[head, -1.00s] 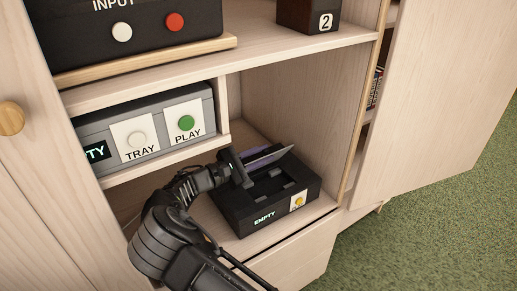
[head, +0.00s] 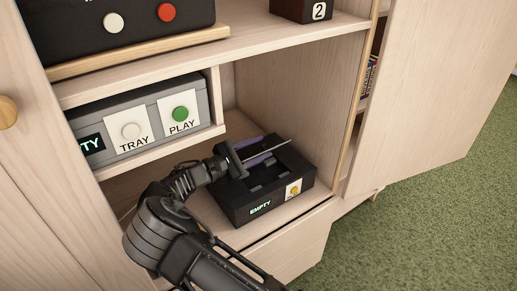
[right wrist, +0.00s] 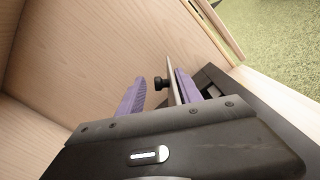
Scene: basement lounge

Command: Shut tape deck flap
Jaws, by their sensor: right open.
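The black tape deck (head: 235,212) sits on the lower shelf of the cabinet, with a lit "EMPTY" label and a yellow button on its front. Its flap (head: 276,150) stands raised, seen nearly edge-on as a thin grey panel. My right gripper (head: 256,153) is open at the flap, with one purple finger on each side of it. In the right wrist view the flap (right wrist: 172,72) stands between the fingers, closer to the right finger, and a small black knob (right wrist: 161,83) shows on its left. Contact cannot be told. My left gripper is out of view.
A grey unit (head: 150,122) with TRAY and PLAY buttons stands on the shelf at upper left. The cabinet side wall (head: 300,95) is close behind the deck. An open cabinet door (head: 430,90) stands at right, over green carpet (head: 440,225).

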